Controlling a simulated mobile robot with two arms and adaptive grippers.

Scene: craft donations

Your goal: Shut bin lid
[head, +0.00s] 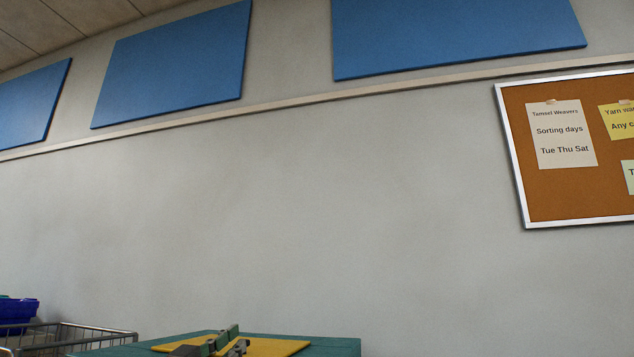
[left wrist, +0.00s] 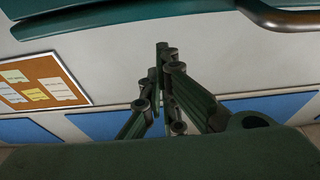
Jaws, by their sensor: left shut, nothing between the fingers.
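A teal-green panel (head: 330,344) with a yellow area (head: 275,347) shows at the bottom of the head view; it looks like the bin lid, but most of it is cut off by the frame. I cannot tell how far the lid is open. Part of my left gripper (head: 217,344) shows in front of the yellow area. In the left wrist view, my left gripper (left wrist: 163,50) is shut and empty. A dark teal edge (left wrist: 120,14) and a curved metal bar (left wrist: 290,18) lie along the top of that view, close to the fingertips. My right gripper is not in view.
A wire cart (head: 85,335) and a blue container (head: 18,312) stand at the lower left in the head view. A cork board (head: 560,215) hangs on the wall at the right, with blue panels (head: 175,65) above. The wall between is bare.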

